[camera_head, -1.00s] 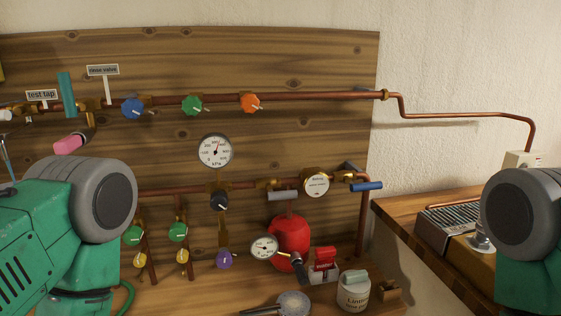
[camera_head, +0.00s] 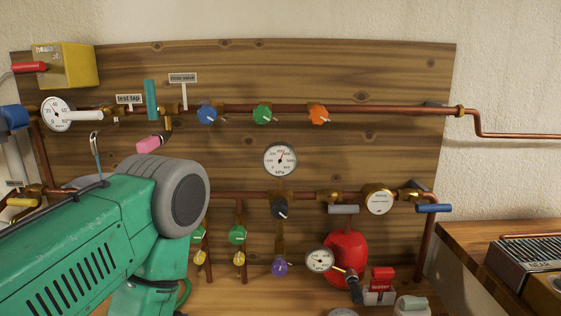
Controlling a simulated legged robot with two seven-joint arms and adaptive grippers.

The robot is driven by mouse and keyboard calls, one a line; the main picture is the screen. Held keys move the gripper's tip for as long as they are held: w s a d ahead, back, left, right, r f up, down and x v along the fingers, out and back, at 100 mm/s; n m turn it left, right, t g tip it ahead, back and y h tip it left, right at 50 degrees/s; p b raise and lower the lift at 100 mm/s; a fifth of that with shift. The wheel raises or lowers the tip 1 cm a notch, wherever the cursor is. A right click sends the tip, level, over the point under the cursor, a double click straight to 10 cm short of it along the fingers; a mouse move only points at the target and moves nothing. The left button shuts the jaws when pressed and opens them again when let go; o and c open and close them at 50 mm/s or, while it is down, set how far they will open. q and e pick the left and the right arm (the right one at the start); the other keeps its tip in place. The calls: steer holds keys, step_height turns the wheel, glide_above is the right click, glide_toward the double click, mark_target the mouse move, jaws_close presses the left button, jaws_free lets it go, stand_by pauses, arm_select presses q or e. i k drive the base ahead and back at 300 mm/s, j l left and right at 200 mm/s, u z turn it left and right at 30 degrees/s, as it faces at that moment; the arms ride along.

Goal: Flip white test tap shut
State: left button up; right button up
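The white test tap (camera_head: 86,116) is on the upper copper pipe at the left of the head view, just right of a round white gauge (camera_head: 57,114). Its white handle lies about level, in line with the pipe. A label reading "test tap" (camera_head: 128,99) stands above the pipe. My green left arm comes in from the lower left, below the tap and apart from it. Its gripper fingers do not show. My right arm and gripper are out of the picture.
A teal upright handle (camera_head: 151,100) and a pink handle (camera_head: 149,145) are right of the tap. A yellow box (camera_head: 66,66) is above left, and a blue part (camera_head: 13,117) is at the left edge. Coloured knobs, including a blue one (camera_head: 208,113), line the pipe.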

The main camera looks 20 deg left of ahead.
mark_target(79, 115)
steer(key=u, duration=1.55)
